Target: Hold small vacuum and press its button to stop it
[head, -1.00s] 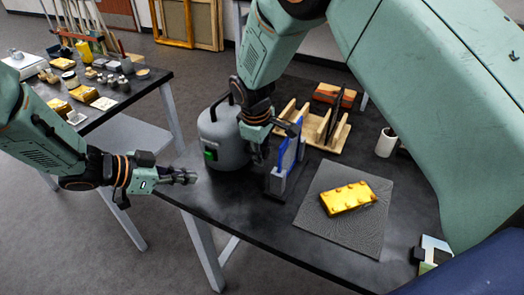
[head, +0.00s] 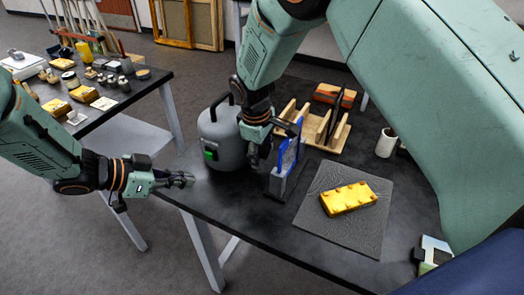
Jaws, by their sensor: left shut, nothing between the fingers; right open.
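The small vacuum (head: 222,142) is a grey rounded canister with a black top handle, standing upright on the black table. A lit green button (head: 210,154) shows on its front left side. My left gripper (head: 190,180) is shut and empty, just left of and in front of the vacuum, apart from it and below the button's height in the picture. My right gripper (head: 256,160) comes down from above at the vacuum's right side. Its fingers are partly hidden behind its own body and a blue-edged piece, and I cannot tell whether it touches the vacuum.
A blue-edged upright piece (head: 287,165) stands right of the vacuum. A wooden rack (head: 320,130) is behind. A gold block (head: 348,198) lies on a grey mat (head: 318,228). A white cup (head: 386,143) stands farther right. A second table (head: 130,92) holds several small items.

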